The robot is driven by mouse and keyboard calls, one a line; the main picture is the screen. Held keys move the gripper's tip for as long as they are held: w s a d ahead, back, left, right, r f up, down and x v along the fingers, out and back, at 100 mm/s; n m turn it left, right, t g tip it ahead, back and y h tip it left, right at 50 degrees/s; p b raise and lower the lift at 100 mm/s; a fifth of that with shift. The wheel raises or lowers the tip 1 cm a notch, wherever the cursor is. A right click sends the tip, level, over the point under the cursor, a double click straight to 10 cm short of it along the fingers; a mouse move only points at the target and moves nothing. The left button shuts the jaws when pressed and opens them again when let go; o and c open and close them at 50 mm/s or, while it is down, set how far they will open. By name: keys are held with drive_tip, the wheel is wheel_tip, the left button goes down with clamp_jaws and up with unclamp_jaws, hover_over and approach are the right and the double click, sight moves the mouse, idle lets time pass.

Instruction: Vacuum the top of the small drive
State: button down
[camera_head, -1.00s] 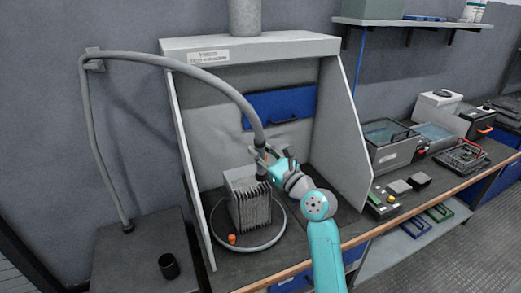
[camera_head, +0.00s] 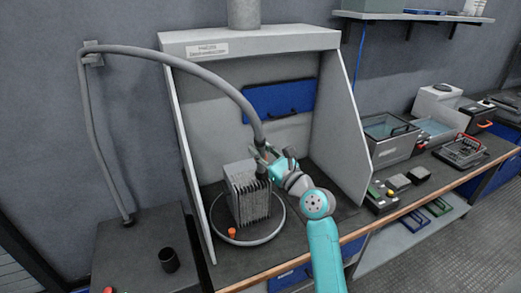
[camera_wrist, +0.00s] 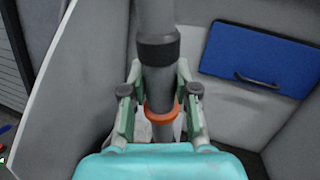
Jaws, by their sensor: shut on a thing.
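The small drive (camera_head: 247,199) is a grey box with upright fins on its front. It stands on a round turntable (camera_head: 231,241) inside an open-fronted hood. My gripper (camera_head: 262,158) is shut on the vacuum wand at the end of a grey hose (camera_head: 215,80). The wand (camera_wrist: 157,85) runs upright between my fingers in the wrist view, with a black band above and an orange ring low between the fingers. In the head view the wand's dark nozzle (camera_head: 262,172) is at the drive's top right edge. Whether it touches the drive, I cannot tell.
The hood's side panels (camera_head: 341,130) stand left and right of the drive. An orange knob (camera_head: 232,232) sits at the turntable's front. A black cup (camera_head: 169,260) stands left. Baths and trays line the right bench.

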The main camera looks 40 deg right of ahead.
drive_tip(key=shift+w+a, duration=0.3)
drive_tip(key=shift+a, duration=0.6)
drive_tip(key=shift+w+a, duration=0.25)
drive_tip(key=shift+a, duration=0.75)
drive_tip(key=shift+w+a, duration=0.25)
drive_tip(key=shift+a, duration=0.6)
drive_tip(key=shift+w+a, duration=0.25)
drive_tip(key=shift+a, duration=0.6)
drive_tip(key=shift+w, duration=0.1)
drive_tip(key=shift+w+d, duration=0.3)
drive_tip(key=shift+w, duration=0.6)
drive_tip(key=shift+w+d, duration=0.25)
drive_tip(key=shift+w, duration=0.65)
